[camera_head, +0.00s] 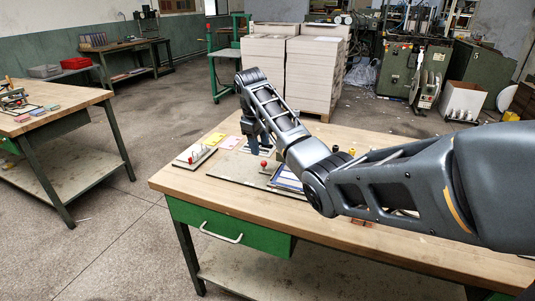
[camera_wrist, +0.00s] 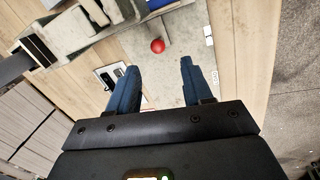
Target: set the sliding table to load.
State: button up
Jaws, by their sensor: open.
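A flat grey plate (camera_head: 232,168), which looks like the sliding table, lies on the wooden workbench. A red ball knob (camera_head: 263,164) stands on or beside it. My gripper (camera_head: 258,150) points down above the plate, close to the knob in this view. In the wrist view, the two blue fingers of my gripper (camera_wrist: 157,75) are apart with nothing between them. There the red knob (camera_wrist: 157,45) shows beyond the fingertips, over the grey plate (camera_wrist: 180,62). My arm hides part of the bench and whatever lies behind it. I cannot read any position marks.
A pale block with a knob (camera_head: 195,155) sits at the bench's left end, near yellow and pink cards (camera_head: 215,139). A blue-edged frame (camera_head: 288,179) lies right of the knob. Tall board stacks (camera_head: 312,75) stand behind the bench.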

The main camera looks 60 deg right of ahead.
aim_at(263, 162)
jog(key=f, duration=0.2)
jog(key=d+f, duration=0.1)
jog(key=f, duration=0.2)
jog(key=d+f, duration=0.1)
jog(key=f, duration=0.1)
jog(key=shift+s+f, duration=0.15)
jog(key=shift+f, duration=0.15)
jog(key=shift+a, duration=0.1)
jog(key=shift+c, duration=0.4)
grip_shut()
